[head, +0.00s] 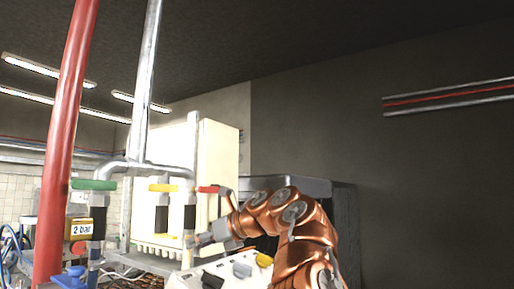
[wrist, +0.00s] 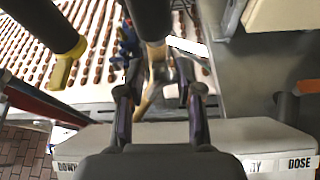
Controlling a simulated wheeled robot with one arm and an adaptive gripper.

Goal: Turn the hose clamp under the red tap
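The red tap (head: 208,189) is at the right end of the row of taps in the head view, above a dark hose (head: 190,217). My gripper (head: 200,241) is low beside that hose. In the wrist view a dark hose (wrist: 150,18) comes down from the top, with a tan, curved piece (wrist: 149,92) below its end. That piece may be the hose clamp; I cannot tell for sure. My gripper (wrist: 160,78) is open in the wrist view, one finger on each side of the tan piece. Contact with it cannot be made out.
A yellow tap (head: 163,187) and green tap (head: 94,184) stand to the left. A yellow clamp (wrist: 62,72) is on the neighbouring hose. A labelled control box (wrist: 265,140) lies close below my gripper. Rows of brown pieces (wrist: 98,45) cover a white surface beyond.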

